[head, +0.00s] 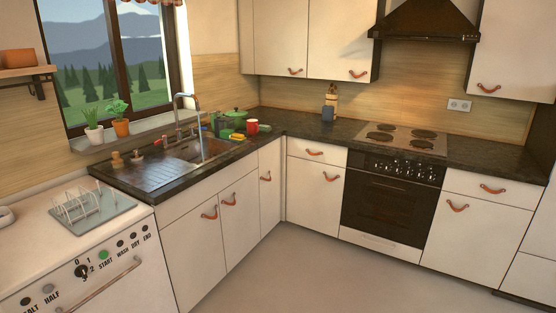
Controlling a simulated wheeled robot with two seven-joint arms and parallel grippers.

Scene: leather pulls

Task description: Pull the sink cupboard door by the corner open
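The sink (196,150) is set in the dark counter under the window. Below it are two white doors side by side, a left one (188,255) and a right one (241,230), the right one nearer the corner. The left door has a brown leather pull (209,214) near its top right, and the right door has a leather pull (230,200) near its top left. A narrower white door (270,205) with its own pull (265,177) stands right at the corner. All three doors look shut. Neither of my grippers is in view.
A white dishwasher (100,270) with a dish rack (88,208) on top stands left of the sink cupboard. A white cupboard (313,200) and the oven (391,209) line the wall to the right. The grey floor (310,275) in front is clear.

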